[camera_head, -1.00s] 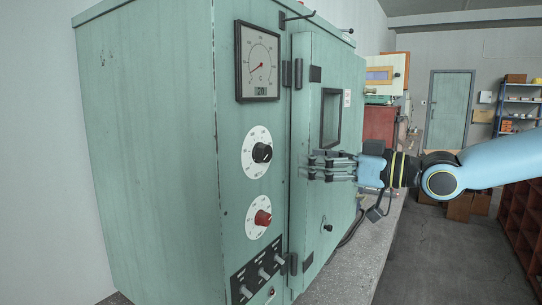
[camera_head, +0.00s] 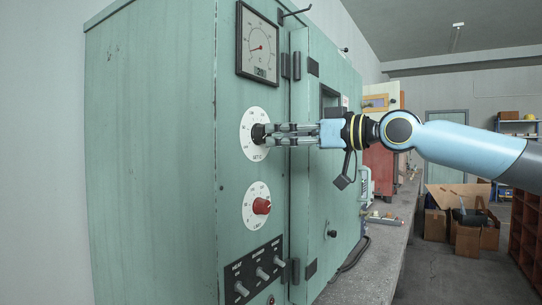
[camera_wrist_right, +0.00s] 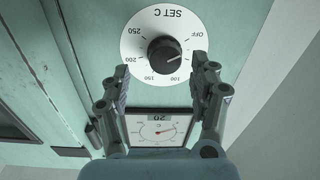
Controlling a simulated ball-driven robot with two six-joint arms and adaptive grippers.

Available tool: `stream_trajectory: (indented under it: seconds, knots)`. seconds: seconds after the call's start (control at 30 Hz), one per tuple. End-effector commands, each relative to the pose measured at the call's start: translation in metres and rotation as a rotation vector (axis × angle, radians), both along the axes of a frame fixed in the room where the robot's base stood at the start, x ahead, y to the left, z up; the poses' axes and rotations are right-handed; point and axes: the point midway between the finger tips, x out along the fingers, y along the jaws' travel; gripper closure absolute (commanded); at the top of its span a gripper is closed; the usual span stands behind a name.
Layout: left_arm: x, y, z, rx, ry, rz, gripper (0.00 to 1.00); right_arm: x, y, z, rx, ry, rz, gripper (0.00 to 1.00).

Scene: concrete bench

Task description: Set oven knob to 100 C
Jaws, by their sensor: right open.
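The oven's SET C knob is black (camera_head: 258,134) and sits on a white round dial on the green oven front. In the right wrist view the knob (camera_wrist_right: 163,54) appears upside down, with marks from OFF to 250. Its pale pointer line is on the lower right side, near the 100 end; the exact reading is hard to tell. My right gripper (camera_head: 272,135) is level with the knob, its fingertips close to it. In the wrist view my right gripper (camera_wrist_right: 162,84) is open, the knob lying between and beyond its fingers. I cannot tell if they touch. My left gripper is not in view.
A red LIMIT knob (camera_head: 261,206) sits below, with several toggle switches (camera_head: 262,274) under it. A temperature gauge (camera_head: 258,44) reading about 20 is above. The oven door (camera_head: 318,185) is to the right, with a grey bench (camera_head: 375,265) beyond.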

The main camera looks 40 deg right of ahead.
Motion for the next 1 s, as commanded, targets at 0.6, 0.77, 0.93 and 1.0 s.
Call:
stream_trajectory:
  seconds: [0.6,0.77,0.93,1.0]
  knots:
    - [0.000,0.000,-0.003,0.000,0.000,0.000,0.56,0.028,0.019,0.001,-0.002,0.000,0.018,0.38]
    - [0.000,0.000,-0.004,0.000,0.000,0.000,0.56,0.028,0.018,0.001,-0.003,0.001,0.018,0.38]
    - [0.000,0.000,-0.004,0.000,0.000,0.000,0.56,0.028,0.018,0.001,-0.002,0.000,0.018,0.55]
    - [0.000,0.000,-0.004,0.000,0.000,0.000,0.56,0.028,0.018,0.001,-0.002,0.000,0.018,0.64]
